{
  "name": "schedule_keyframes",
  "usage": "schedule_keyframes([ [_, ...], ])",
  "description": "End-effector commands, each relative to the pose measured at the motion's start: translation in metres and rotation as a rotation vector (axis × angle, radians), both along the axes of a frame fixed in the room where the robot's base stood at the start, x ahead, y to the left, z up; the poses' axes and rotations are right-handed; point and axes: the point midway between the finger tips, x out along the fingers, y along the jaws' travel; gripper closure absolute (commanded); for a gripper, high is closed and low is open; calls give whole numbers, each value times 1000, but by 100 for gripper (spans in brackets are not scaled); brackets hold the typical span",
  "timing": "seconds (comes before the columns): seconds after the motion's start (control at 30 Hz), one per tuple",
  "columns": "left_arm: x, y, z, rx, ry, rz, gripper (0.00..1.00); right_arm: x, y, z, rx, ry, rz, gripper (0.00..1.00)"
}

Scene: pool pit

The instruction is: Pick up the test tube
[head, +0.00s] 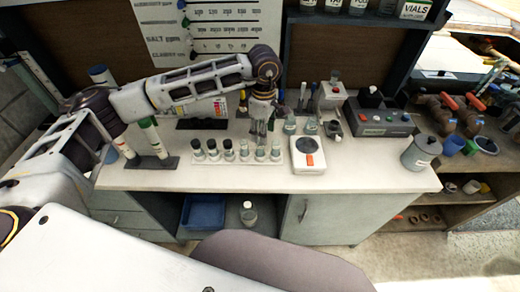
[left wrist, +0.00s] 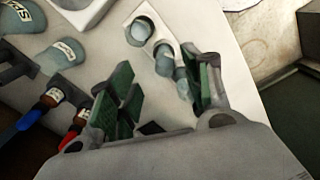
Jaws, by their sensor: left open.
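A row of several small glass test tubes stands in a white rack (head: 236,163) near the front of the bench. Those on the left have dark caps, and the right ones look clear, such as the end test tube (head: 276,150). My left gripper (head: 261,130) points down just behind and above the right end of the row. In the left wrist view the jaws (left wrist: 163,85) are open with green pads. Pale glass tubes (left wrist: 163,57) in the rack reach toward the space between the pads. Contact cannot be told. My right gripper is not in view.
A white scale (head: 308,155) stands right of the rack, with flasks (head: 290,124) behind. A grey control box (head: 380,118) and metal canister (head: 420,153) are further right. The bench's front strip is clear.

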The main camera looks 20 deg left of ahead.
Motion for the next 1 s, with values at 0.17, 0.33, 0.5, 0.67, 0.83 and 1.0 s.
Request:
schedule_keyframes([
  [0.17, 0, 0, -5, 0, -1, 0, 51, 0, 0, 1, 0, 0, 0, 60],
  [0.33, 0, 0, -5, 0, -1, 0, 51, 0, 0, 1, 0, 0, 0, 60],
  [0.5, 0, 1, -7, 0, 0, 0, 51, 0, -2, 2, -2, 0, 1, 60],
  [0.67, -2, 4, -17, 1, 3, 0, 51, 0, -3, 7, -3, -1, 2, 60],
  [0.83, -5, 8, -34, 0, 3, 0, 51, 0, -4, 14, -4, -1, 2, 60],
  [1.0, -4, 8, -50, -1, 1, 1, 51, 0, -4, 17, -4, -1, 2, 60],
])
